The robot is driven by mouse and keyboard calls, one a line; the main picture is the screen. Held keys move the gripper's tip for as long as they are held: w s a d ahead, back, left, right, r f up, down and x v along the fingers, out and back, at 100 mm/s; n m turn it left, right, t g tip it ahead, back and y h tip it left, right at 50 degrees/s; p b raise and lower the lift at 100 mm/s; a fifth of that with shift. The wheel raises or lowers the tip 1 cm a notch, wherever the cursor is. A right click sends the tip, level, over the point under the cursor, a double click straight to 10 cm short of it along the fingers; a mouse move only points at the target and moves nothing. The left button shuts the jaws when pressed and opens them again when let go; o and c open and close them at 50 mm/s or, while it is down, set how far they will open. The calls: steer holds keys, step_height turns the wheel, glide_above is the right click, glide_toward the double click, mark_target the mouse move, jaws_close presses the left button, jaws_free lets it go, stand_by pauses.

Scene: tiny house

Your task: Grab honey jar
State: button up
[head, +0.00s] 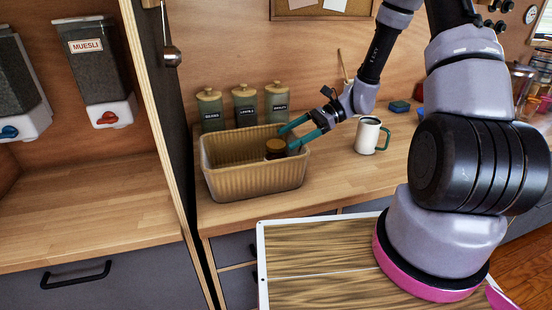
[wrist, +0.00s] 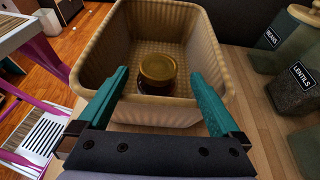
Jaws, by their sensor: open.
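The honey jar (head: 276,148) is a small dark amber jar with a brownish-gold lid. It stands inside a tan ribbed basket (head: 255,180), near the basket's right side in the head view. In the wrist view the jar (wrist: 158,74) is seen from above, ahead of my fingers and between their lines. My gripper (head: 294,132) has teal fingers that are spread apart and empty. It reaches over the basket's right rim from the right. In the wrist view my gripper (wrist: 160,95) shows one finger on each side of the jar, not touching it. The jar's lower part is partly hidden.
Several labelled canisters with wooden lids (head: 245,105) stand behind the basket. A white mug (head: 368,135) with a green handle is right of the basket on the wooden counter (head: 330,180). A dark upright panel (head: 178,130) stands close to the left.

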mark_target(276, 144)
steer(key=x, duration=0.5)
steer(key=shift+s+a+f, duration=0.1)
steer(key=shift+a, duration=0.1)
jaws_close()
